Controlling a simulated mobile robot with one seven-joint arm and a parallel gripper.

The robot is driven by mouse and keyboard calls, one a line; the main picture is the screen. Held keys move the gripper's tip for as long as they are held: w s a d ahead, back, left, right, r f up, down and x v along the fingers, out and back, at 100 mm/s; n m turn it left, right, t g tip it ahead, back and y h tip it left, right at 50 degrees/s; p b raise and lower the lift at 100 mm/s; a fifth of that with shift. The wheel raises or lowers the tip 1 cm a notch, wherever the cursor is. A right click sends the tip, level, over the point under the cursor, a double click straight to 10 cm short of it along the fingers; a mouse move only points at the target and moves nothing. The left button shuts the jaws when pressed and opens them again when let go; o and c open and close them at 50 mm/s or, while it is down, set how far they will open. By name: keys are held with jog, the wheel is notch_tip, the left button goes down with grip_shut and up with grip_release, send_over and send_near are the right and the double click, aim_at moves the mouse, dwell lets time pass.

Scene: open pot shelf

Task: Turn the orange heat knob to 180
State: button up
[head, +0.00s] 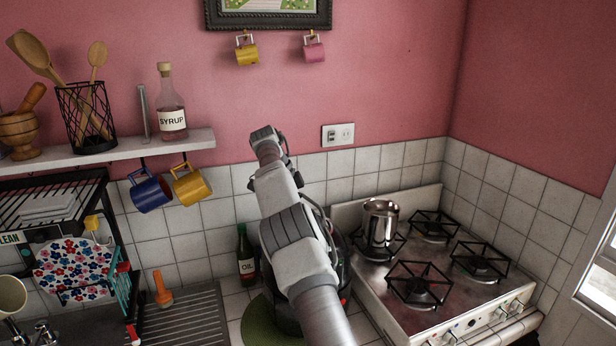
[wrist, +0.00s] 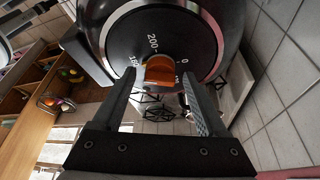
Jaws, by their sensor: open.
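The orange heat knob (wrist: 160,72) sits at the centre of a round black dial (wrist: 190,30) in the wrist view. My gripper (wrist: 159,76) is open, with one finger to each side of the knob. I cannot tell whether either finger touches it. No clear pointer mark shows on the knob. In the head view my arm hides the knob and most of the dark appliance (head: 338,262) behind it.
A stove (head: 378,300) with a steel pot (head: 380,222) stands to the right. An oil bottle (head: 245,258) and a green round mat (head: 262,328) are beside my arm. A shelf (head: 150,147) with a syrup bottle (head: 171,105) and hanging mugs (head: 190,186) is at the left.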

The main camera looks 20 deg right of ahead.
jog(key=n+t, duration=0.1)
jog(key=n, duration=0.3)
jog(key=shift+s, duration=0.15)
jog(key=n+t+b, duration=0.1)
jog(key=n, duration=0.1)
jog(key=n+t+b, duration=0.1)
jog(key=n+b, duration=0.1)
jog(key=n, duration=0.1)
jog(key=shift+s+f, duration=0.1)
jog(key=shift+f, duration=0.1)
jog(key=n+t+b, duration=0.1)
jog(key=n+b, duration=0.1)
jog(key=n+t+y+b, duration=0.1)
jog(key=n, duration=0.2)
jog(key=shift+s+d+r+y+b, duration=0.1)
jog(key=shift+d+y+b, duration=0.05)
jog(key=shift+y+b, duration=0.2)
jog(key=n+y+b, duration=0.1)
jog(key=n, duration=0.1)
jog(key=n+b, duration=0.1)
jog(key=n, duration=0.2)
jog(key=shift+d+t+y, duration=0.15)
jog(key=shift+t+y, duration=0.2)
jog(key=shift+t, duration=0.05)
jog(key=v, duration=1.7)
jog(key=shift+r+n, duration=0.3)
jog(key=shift+s, duration=0.1)
